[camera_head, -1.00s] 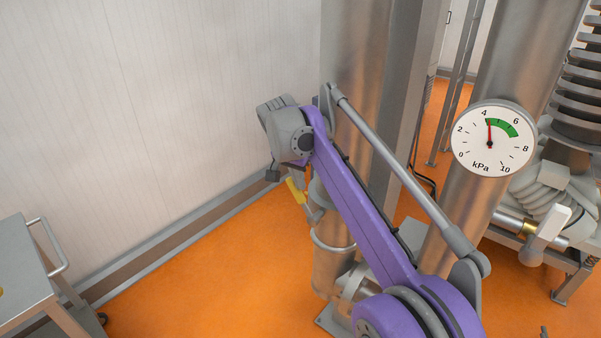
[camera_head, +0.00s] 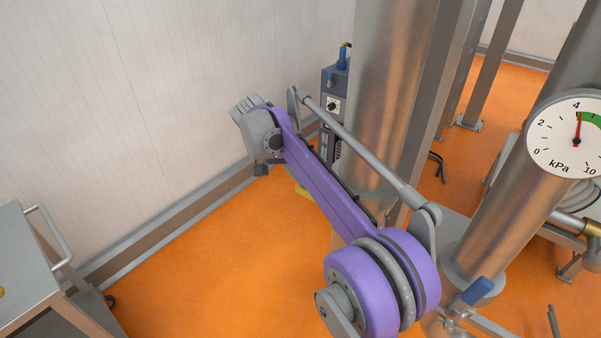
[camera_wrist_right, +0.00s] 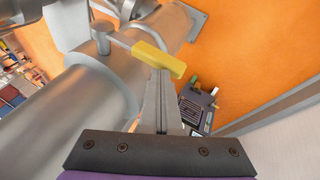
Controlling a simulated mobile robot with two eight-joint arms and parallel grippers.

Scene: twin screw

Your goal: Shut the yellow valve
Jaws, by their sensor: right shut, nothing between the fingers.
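The yellow valve handle (camera_wrist_right: 158,60) is a short bar on a grey stem beside a wide metal pipe (camera_wrist_right: 70,115) in the right wrist view. My right gripper (camera_wrist_right: 160,78) is shut and empty. Its fingertips are at the handle's underside in that picture; I cannot tell whether they touch it. In the head view only a small yellow piece of the handle (camera_head: 303,190) shows below my purple right arm, and the arm hides the gripper. My left gripper is not in view.
A round kPa gauge (camera_head: 565,140) reads slightly above 4. A blue handle (camera_head: 478,291) is at the lower right. A grey control box (camera_head: 331,115) stands behind the large pipe (camera_head: 385,90). A metal cart (camera_head: 25,265) is at left. Orange floor (camera_head: 215,235) lies open between.

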